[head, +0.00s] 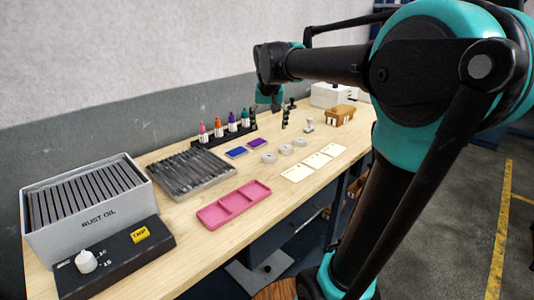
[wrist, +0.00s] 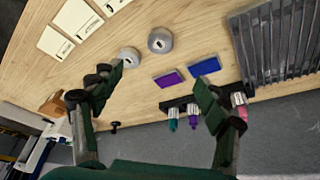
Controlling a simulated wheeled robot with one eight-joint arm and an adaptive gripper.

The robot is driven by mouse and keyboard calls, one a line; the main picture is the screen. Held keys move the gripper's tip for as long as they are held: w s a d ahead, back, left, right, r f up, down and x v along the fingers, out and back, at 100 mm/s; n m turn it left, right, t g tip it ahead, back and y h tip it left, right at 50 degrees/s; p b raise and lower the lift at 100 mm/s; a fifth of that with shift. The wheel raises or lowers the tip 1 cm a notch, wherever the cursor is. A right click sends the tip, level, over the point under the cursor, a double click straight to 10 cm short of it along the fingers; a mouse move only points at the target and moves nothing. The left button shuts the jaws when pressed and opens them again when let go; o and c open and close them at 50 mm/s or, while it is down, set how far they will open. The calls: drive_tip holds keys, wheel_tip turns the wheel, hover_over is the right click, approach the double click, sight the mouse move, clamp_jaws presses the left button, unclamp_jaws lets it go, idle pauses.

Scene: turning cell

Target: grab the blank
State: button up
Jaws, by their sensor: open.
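Grey round metal blanks stand in a short row mid-table: a near-left one (head: 269,157), a middle one (head: 286,149) and a far-right one (head: 300,142). In the wrist view I see one blank (wrist: 160,40) clear of the fingers and another (wrist: 130,57) close beside the left finger's tip. My gripper (head: 271,115) hangs above the far side of the table, near the bottle rack. In the wrist view my gripper (wrist: 160,84) has its fingers wide apart with nothing between them. The third blank is not clear in the wrist view.
Several bottles stand in a black rack (head: 212,141) by the wall. Purple (head: 236,153) and blue (head: 257,142) pads lie in front.

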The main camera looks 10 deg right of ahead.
sight(269, 156)
drive_tip(key=x, duration=1.7)
drive_tip(key=shift+w+d+f, duration=0.15)
drive_tip(key=shift+w+f, duration=0.05)
drive_tip(key=shift+w, duration=0.05)
drive_tip(key=c, duration=1.3)
drive_tip(key=shift+c, duration=0.2)
